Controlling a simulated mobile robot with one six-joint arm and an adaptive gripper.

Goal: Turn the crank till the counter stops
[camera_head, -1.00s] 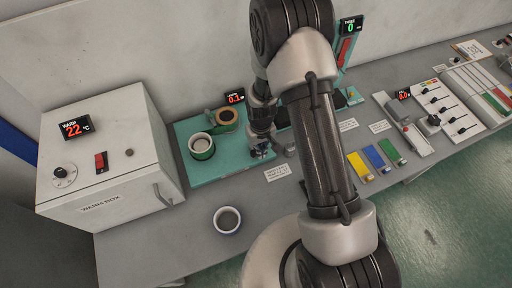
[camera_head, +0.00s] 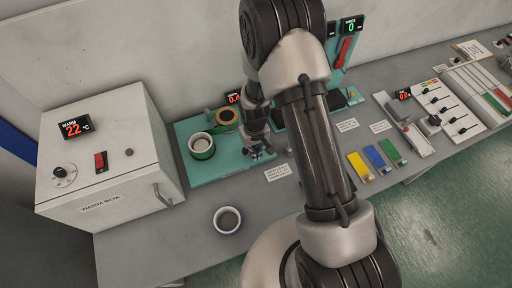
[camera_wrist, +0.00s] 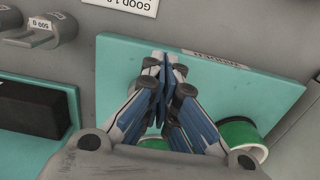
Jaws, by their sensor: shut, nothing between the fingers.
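The teal rewinder board (camera_head: 209,177) lies on the bench right of the white box. My gripper (camera_head: 262,151) is low over the board's right part. In the wrist view its fingers (camera_wrist: 165,64) are together with nothing between them, over the board (camera_wrist: 265,88). A green roll (camera_wrist: 240,134) shows beside them. I cannot make out the crank; my gripper may hide it.
The warm box (camera_head: 105,150) stands at the left. A white cup (camera_head: 228,220) is near the front edge. Yellow, blue and green blocks (camera_head: 375,160) lie further right.

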